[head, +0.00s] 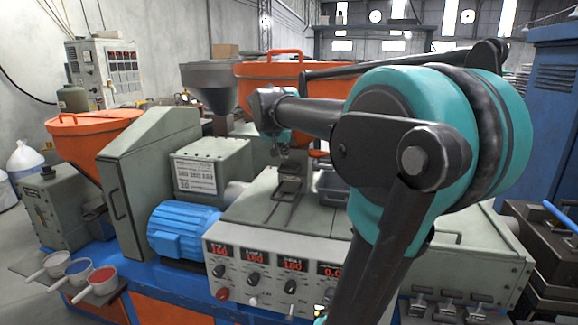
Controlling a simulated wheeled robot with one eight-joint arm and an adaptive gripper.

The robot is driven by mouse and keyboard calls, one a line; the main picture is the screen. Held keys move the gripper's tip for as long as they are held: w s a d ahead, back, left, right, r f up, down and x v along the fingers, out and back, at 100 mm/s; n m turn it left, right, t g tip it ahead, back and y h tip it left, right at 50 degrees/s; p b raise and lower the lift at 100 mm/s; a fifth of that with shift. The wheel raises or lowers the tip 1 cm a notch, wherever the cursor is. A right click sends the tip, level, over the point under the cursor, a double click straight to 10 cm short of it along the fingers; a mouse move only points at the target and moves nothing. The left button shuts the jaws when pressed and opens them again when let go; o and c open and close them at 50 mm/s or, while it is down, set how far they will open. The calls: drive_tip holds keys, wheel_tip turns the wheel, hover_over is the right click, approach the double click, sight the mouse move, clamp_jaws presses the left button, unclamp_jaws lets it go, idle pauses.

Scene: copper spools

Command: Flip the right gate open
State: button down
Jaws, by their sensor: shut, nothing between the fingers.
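My gripper (279,150) is small in the head view, at the end of my teal and black arm. It points down over the middle of the grey-green machine (255,215) and appears shut and empty. Just below it in the picture, a dark metal bracket with a thin bar handle (286,192) sits on the machine's top; a gap seems to lie between them. I cannot tell for sure which part is the right gate. My arm hides much of the machine's right half.
An orange hopper (95,122) stands left and a grey funnel (210,82) behind. A blue motor (183,230) and a control panel (262,275) are in front. Scoops with coloured contents (78,268) lie at left. A blue cabinet (552,110) stands right.

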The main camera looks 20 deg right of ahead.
sight(288, 165)
drive_tip(key=x, duration=1)
drive_tip(key=s+a, duration=0.3)
drive_tip(key=s, duration=0.2)
drive_tip(key=shift+a, duration=0.2)
drive_tip(key=shift+f, duration=0.1)
idle(0.4)
